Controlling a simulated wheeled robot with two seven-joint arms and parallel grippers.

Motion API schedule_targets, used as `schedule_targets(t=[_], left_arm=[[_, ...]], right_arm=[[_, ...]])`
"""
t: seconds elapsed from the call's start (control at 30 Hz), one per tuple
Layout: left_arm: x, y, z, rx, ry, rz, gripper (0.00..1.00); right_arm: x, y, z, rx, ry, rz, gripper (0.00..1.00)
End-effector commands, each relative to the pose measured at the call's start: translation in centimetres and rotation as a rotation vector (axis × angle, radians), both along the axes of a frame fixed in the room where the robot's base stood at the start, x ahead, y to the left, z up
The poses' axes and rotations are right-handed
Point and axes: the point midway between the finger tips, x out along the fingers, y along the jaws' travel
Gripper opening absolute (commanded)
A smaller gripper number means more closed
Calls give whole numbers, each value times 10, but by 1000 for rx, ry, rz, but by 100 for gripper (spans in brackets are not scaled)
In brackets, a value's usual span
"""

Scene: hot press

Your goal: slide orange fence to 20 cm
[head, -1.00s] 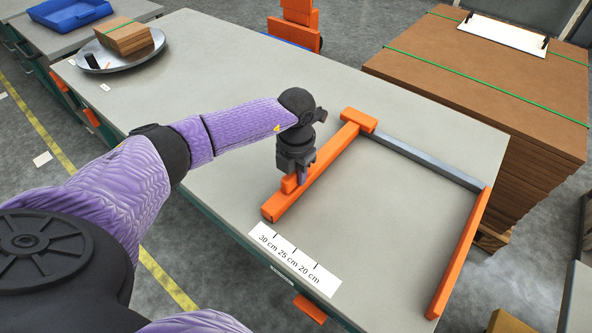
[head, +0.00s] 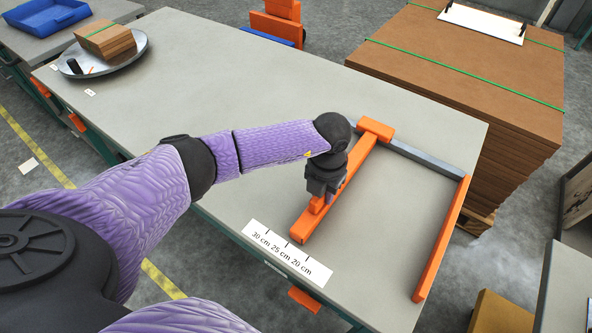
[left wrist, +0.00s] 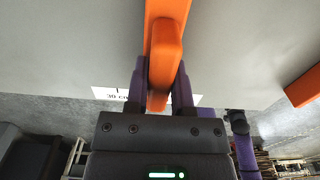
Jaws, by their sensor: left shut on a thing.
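The orange fence (head: 345,185) is a long bar with a crosspiece at its far end, which sits on a grey metal rail (head: 415,160). Its near end lies by the white scale (head: 287,254), roughly in line with the 25 cm mark. My left gripper (head: 318,203) is shut on the fence's raised orange handle near that end. In the left wrist view, the two purple fingers (left wrist: 160,85) flank the orange handle (left wrist: 165,60). The scale shows partly behind the fingers. My right gripper is not in view.
A fixed orange bar (head: 442,240) runs along the table's right side. The grey tabletop (head: 385,215) between it and the fence is clear. A round metal tray (head: 125,65) with brown boards stands far left. A board stack (head: 470,70) stands beyond the table.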

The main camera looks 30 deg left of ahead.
Motion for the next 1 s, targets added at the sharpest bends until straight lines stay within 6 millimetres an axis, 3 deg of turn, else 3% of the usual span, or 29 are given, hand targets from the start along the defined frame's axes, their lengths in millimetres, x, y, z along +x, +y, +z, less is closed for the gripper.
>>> schedule_targets(t=[0.17, 0.47, 0.5, 0.67, 0.9, 1.0], left_arm=[[-1, -23, 1, -1, -4, -1, 0], [-1, -24, 1, 1, -6, 1, 0], [-1, -24, 1, 1, -6, 1, 31], [-1, -24, 1, 1, -4, 1, 65], [-1, -24, 1, 1, -3, 1, 65], [-1, -24, 10, 1, -5, 0, 65]], right_arm=[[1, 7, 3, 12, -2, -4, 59], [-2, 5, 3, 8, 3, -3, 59], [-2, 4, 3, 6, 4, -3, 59], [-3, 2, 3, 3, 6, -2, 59], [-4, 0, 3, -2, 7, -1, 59], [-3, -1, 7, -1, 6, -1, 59]])
